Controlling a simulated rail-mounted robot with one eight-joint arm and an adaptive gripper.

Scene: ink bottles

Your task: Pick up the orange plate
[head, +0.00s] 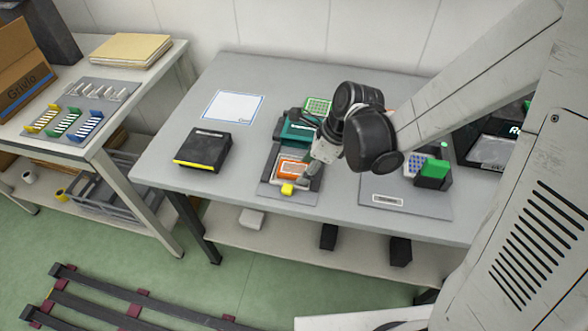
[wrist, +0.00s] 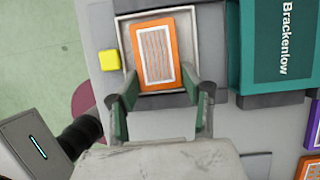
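The orange plate (head: 293,168) has a pale panel with wavy lines on its face, seen clearly in the wrist view (wrist: 158,52). It lies in a shallow light tray (wrist: 188,13) on the table. My gripper (wrist: 160,84) is open, with its green-padded fingers apart at the near end of the plate, one toward each side. Nothing is between the fingers except the view of the plate's near edge and the tray. I cannot tell how far above the plate the fingertips are. In the head view my gripper (head: 312,172) is just right of the plate and partly hides the tray.
A yellow block (wrist: 109,61) sits beside the tray. A teal Brackenlow device (wrist: 275,45) stands close on the other side. Another orange item (wrist: 309,168) shows at the lower right. A black box (head: 202,149) stands left on the table; bare table lies between.

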